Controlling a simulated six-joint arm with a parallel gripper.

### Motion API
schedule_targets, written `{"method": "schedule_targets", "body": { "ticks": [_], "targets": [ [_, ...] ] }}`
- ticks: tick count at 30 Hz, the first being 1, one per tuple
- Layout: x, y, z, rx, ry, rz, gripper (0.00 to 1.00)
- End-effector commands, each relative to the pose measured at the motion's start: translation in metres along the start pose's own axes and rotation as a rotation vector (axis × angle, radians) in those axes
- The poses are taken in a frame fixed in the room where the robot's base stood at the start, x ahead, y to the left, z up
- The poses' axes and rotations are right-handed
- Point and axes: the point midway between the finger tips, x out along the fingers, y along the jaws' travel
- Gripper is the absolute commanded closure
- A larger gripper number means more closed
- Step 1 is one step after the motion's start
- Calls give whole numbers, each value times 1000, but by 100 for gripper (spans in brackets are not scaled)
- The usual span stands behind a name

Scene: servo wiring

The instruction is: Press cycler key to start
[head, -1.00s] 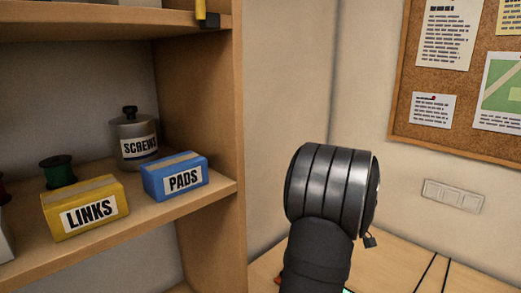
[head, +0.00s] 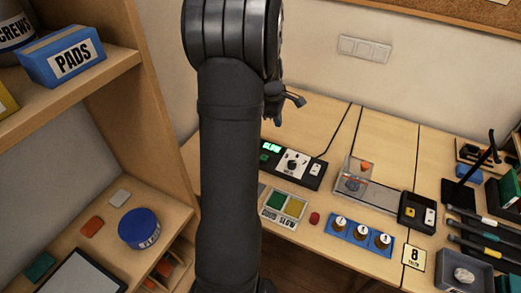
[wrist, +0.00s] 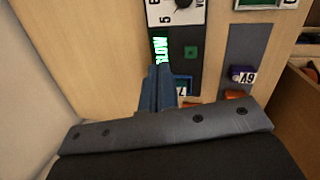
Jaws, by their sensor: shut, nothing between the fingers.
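The cycler looks to be the long black unit (head: 292,165) with a lit green display reading SLOW, a white dial panel and a green key (head: 263,157). In the wrist view its green key (wrist: 190,52) sits beside the display (wrist: 161,51). My gripper (head: 274,116) shows partly behind my arm, above the unit's display end. In the wrist view the blue-grey fingers (wrist: 158,72) are shut and empty, pointing at the display's end, left of and below the green key. I cannot tell their height above the unit.
A tray marked GOOD and SLOW (head: 284,204), a red piece (head: 315,218) and a blue holder (head: 358,236) lie in front. A clear-sided fixture (head: 355,180) and a black box (head: 417,212) stand right. A shelf wall (head: 125,120) rises left. A blue part (wrist: 183,84) lies by the fingers.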

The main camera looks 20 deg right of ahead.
Motion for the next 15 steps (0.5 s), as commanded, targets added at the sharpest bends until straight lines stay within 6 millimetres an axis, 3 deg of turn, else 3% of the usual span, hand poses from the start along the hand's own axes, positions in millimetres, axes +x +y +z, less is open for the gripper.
{"method": "schedule_targets", "body": {
  "ticks": [3, 7, 15],
  "targets": [
    [15, 8, 18, -127, -55, 127, 100],
    [25, 15, 27, -291, -93, 260, 100],
    [36, 11, 14, -676, -84, 503, 100]
  ]
}}
